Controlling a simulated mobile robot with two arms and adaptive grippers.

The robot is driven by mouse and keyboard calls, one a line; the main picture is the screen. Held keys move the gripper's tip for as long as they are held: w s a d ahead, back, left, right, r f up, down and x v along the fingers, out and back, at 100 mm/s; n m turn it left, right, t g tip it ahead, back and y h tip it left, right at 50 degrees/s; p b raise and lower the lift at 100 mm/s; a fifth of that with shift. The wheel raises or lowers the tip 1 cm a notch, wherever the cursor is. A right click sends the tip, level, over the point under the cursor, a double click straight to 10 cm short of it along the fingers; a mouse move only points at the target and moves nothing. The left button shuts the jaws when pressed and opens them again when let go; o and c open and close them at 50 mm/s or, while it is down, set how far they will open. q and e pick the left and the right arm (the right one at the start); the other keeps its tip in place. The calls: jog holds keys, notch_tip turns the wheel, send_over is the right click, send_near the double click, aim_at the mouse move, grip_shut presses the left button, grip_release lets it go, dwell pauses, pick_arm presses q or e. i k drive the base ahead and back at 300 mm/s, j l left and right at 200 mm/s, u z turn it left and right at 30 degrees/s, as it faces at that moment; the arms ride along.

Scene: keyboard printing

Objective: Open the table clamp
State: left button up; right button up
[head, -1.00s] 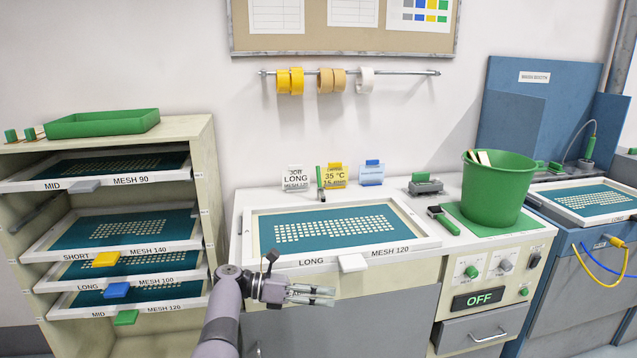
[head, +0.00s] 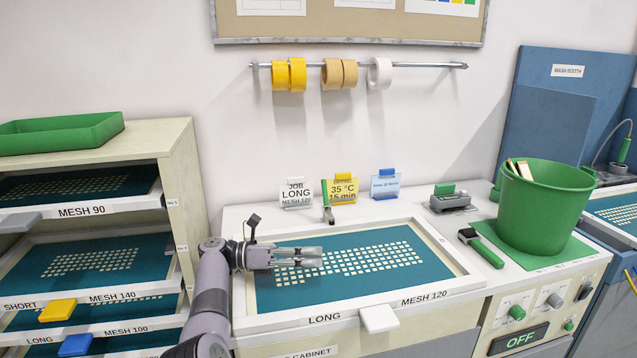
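A small clamp with an upright green-topped lever (head: 327,198) stands on the table at the back edge of the framed mesh screen (head: 350,262), in front of the small cards. It looks like the table clamp. My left gripper (head: 300,257) is over the left part of the screen, pointing right, below and left of the clamp in the picture and apart from it. Its pale fingers lie close together and look empty; whether they are shut is not clear. My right gripper is out of view.
A green-handled tool (head: 482,248) and a grey block with a green top (head: 449,198) lie right of the screen. A green bucket (head: 540,210) stands on a green mat. A screen rack (head: 180,190) is at left. Tape rolls (head: 340,74) hang above.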

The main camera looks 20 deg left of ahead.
aim_at(332, 222)
jog(key=i+j, duration=0.95)
